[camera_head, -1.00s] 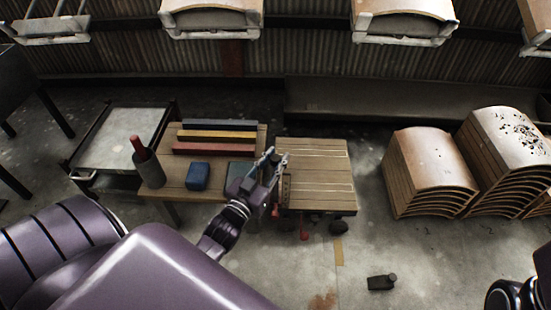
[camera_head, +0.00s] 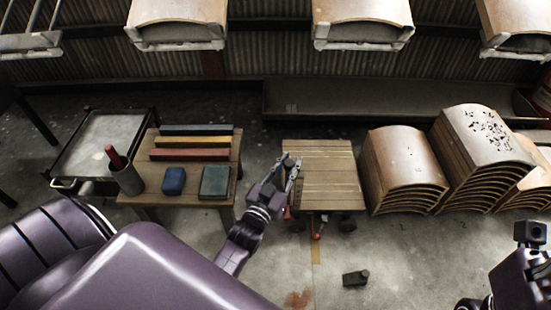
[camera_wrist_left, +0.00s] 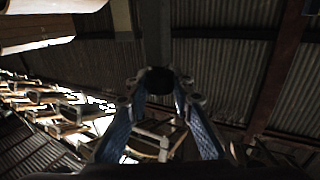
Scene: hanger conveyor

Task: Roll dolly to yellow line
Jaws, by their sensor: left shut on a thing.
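The dolly (camera_head: 325,175) is a low cart with a wooden plank deck, dark wheels and red parts at its near side. It stands on the floor in the middle of the head view. My left gripper (camera_head: 291,172) is at its left edge, shut on what seems to be the dolly's handle, which the fingers largely hide. In the left wrist view the two fingers (camera_wrist_left: 158,92) close around a dark round end. A short yellowish strip (camera_head: 316,250) lies on the floor below the dolly. Part of my right arm (camera_head: 525,275) shows at the lower right; its fingers are unclear.
A wooden table (camera_head: 190,180) with coloured bars and blocks stands left of the dolly, with a gap between. Stacks of curved wooden panels (camera_head: 405,160) stand close at its right. A small dark object (camera_head: 355,278) lies on the floor in front.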

